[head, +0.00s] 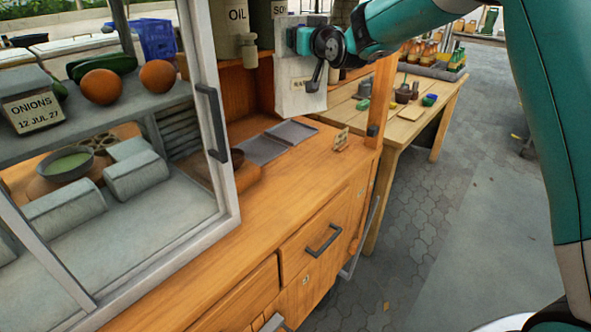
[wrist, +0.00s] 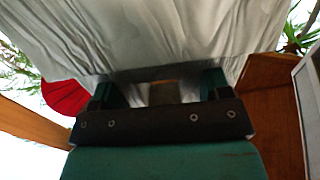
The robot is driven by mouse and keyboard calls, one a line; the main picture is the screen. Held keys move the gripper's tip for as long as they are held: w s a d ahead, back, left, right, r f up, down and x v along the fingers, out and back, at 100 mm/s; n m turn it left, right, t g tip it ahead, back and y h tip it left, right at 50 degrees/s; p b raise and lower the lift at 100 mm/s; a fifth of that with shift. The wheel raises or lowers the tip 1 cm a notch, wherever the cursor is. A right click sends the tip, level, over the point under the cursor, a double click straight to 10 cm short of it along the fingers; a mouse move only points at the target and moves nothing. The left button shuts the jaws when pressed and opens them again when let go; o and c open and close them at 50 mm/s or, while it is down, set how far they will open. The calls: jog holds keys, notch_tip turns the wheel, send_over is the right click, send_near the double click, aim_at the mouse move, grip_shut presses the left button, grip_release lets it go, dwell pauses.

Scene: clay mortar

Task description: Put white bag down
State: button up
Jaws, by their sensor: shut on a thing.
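The white bag (head: 291,100) is upright above the far right part of the wooden counter (head: 190,255), close to the post. Small lettering on its front is partly covered by my gripper (head: 316,82). My gripper is shut on the bag at its upper right side. In the wrist view, the bag's creased white surface (wrist: 150,35) fills the top, right in front of my gripper (wrist: 165,88). The bag's lower edge seems to be a little above the counter. I cannot tell exactly how large that gap is.
Grey folded mats (head: 270,146) lie on the counter below the bag. A small wooden sign (head: 341,139) stands at their right. A glass case (head: 215,110) is at left, and an OIL container (head: 228,25) stands on the shelf. A second table (head: 408,120) with small items is behind.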

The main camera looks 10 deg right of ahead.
aim_at(299, 112)
jog(key=shift+w+a, duration=0.15)
jog(key=shift+a, duration=0.05)
notch_tip(299, 112, down, 19)
jog(key=p, duration=0.2)
jog(key=shift+a+f+p, duration=0.15)
jog(key=shift+f+p, duration=0.05)
jog(key=shift+p, duration=0.15)
jog(key=o, duration=1.1)
jog(key=shift+f, duration=0.1)
